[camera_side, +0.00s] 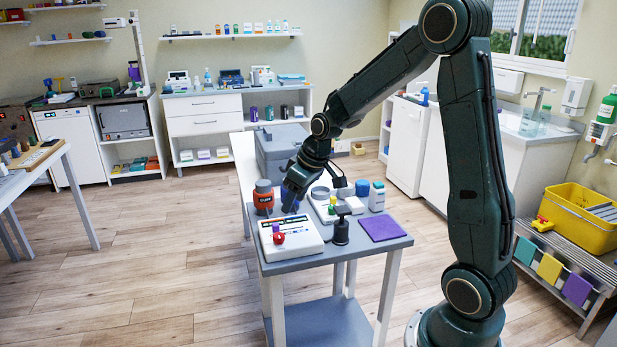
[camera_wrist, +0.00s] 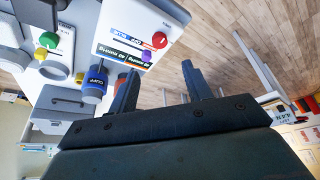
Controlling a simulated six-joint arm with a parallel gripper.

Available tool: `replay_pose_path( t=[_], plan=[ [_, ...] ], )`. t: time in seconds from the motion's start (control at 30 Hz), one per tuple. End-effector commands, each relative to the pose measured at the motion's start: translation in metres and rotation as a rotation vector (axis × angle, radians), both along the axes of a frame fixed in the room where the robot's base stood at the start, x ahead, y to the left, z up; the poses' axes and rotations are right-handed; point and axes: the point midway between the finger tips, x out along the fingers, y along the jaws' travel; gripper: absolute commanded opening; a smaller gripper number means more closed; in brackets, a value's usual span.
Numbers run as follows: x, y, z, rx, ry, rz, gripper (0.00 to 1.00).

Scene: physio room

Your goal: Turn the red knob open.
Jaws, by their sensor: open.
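The red knob (camera_side: 279,239) sits on the front part of a white box-shaped device (camera_side: 303,240) with a printed panel, near the table's front left corner. In the wrist view the red knob (camera_wrist: 159,40) is at the upper middle, beyond the fingertips, beside a smaller purple knob (camera_wrist: 146,56). My gripper (camera_side: 289,204) hangs behind the device in the side view. In the wrist view my gripper (camera_wrist: 161,70) has its two fingers spread apart with nothing between them. It is apart from the red knob. The knob's exact turn angle is too small to read.
An orange-red jar (camera_side: 263,198) stands close left of my gripper. To the right are a white device with green and yellow knobs (camera_side: 332,203), a dark upright handle (camera_side: 341,231), a white bottle (camera_side: 377,197) and a purple pad (camera_side: 382,228). Space in front of the table is clear.

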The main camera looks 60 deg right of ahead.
Motion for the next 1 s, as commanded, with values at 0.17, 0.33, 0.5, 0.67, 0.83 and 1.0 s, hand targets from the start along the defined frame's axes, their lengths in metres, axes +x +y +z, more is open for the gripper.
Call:
replay_pose_path(
  t=[0.17,0.33,0.5,0.67,0.83,1.0],
  plan=[
    [-0.005,0.000,0.012,-0.001,-0.001,0.000,0.49],
    [-0.006,0.000,0.015,0.000,0.000,0.000,0.49],
    [-0.006,0.000,0.015,0.000,0.000,0.000,0.49],
    [-0.007,0.001,0.016,-0.001,0.000,0.001,0.49],
    [-0.011,0.009,0.025,-0.005,-0.005,0.002,0.49],
    [-0.025,0.028,0.044,-0.013,-0.010,0.006,0.49]
  ],
)
